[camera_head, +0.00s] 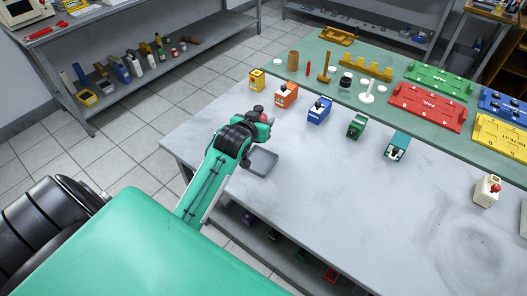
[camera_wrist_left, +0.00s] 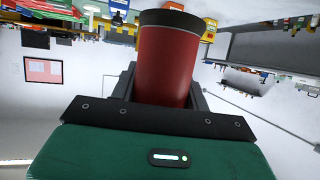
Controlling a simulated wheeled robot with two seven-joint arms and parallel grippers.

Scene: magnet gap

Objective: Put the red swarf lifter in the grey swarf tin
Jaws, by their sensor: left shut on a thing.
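The red swarf lifter (camera_wrist_left: 166,66), a red cylinder with a black band at its end, stands out between my left gripper's fingers in the left wrist view. In the head view only a small red part of it (camera_head: 264,117) shows. My left gripper (camera_head: 257,123) is shut on it, above the table near its left edge. The grey swarf tin (camera_head: 266,163), a shallow square tray, sits on the table just below the gripper in the picture. My arm and gripper hide part of its left side. My right gripper is not in view.
Small coloured boxes stand in a row behind: yellow (camera_head: 257,79), orange (camera_head: 286,95), blue (camera_head: 319,110), green (camera_head: 356,126) and teal (camera_head: 396,147). A green mat (camera_head: 330,55) holds fixtures. The middle table (camera_head: 350,200) is clear.

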